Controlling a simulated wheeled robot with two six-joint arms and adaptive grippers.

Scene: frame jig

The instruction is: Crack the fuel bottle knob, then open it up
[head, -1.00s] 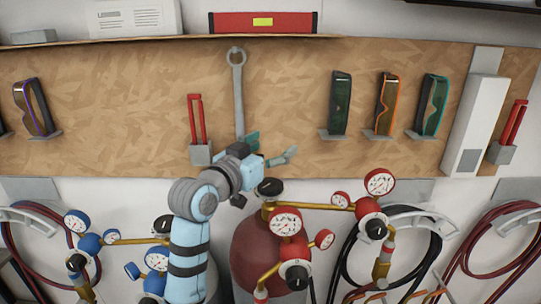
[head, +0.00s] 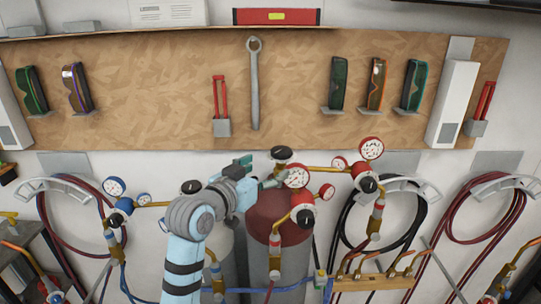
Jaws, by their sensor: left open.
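The fuel bottle (head: 262,208) is a dark red-shouldered cylinder standing below the pegboard in the head view. Its black knob (head: 281,154) sits on top, above brass fittings. My left gripper (head: 262,170) is open, just left of and below the knob in the picture. One finger points up to the knob's left and the other reaches right, below it. The knob's top shows; I see no grip on it, and contact cannot be told. The arm hides part of the bottle's left side and neck. My right gripper is not in view.
Gauges and a regulator (head: 301,200) crowd the bottle's right side. A second regulator (head: 367,183) and coiled hoses (head: 480,225) are farther right. Another black knob (head: 191,187) is left of my arm. A wrench (head: 254,90) hangs on the board (head: 170,60) behind.

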